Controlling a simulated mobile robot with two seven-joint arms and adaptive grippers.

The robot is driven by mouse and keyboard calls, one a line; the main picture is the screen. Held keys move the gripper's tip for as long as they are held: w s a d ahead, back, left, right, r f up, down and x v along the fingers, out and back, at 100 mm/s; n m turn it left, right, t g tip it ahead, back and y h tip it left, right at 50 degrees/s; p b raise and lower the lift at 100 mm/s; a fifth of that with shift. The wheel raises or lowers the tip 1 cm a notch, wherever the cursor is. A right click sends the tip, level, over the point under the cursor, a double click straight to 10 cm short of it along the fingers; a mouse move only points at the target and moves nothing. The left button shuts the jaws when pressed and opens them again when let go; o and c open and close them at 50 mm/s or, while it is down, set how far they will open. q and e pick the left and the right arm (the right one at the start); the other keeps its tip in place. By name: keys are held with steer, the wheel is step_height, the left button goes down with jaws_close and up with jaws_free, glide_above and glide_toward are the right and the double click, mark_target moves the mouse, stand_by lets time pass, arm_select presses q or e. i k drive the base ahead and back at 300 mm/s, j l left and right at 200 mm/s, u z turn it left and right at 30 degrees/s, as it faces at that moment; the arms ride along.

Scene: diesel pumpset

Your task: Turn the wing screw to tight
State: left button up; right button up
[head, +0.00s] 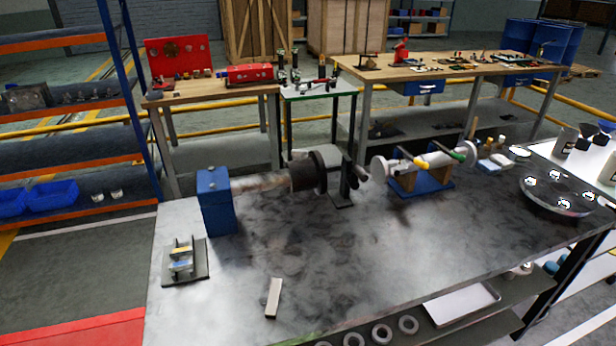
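No wing screw can be made out for certain in the head view; it is too small or hidden. On the grey metal bench (330,260), a blue block (215,201) holds a horizontal shaft (262,181). The shaft ends in a dark round coupling (308,172). A dark upright stand (343,185) is close to the coupling's right side. Further right, a pale cylinder (415,162) with yellow and green handled parts rests on a blue cradle (421,183). Neither of my grippers is in view.
A small plate fixture (185,262) is at the bench's left, and a pale flat bar (273,297) lies near the front. A round dark tray (557,196) is at the right. A blue-orange rack (70,150) stands left.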

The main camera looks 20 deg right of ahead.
mark_target(298, 153)
steer(key=i+l+z, duration=0.1)
steer(key=z, duration=0.3)
steer(key=i+l+z, duration=0.1)
steer(key=l+z, duration=0.35)
steer(key=i+z, duration=0.15)
steer(key=z, duration=0.25)
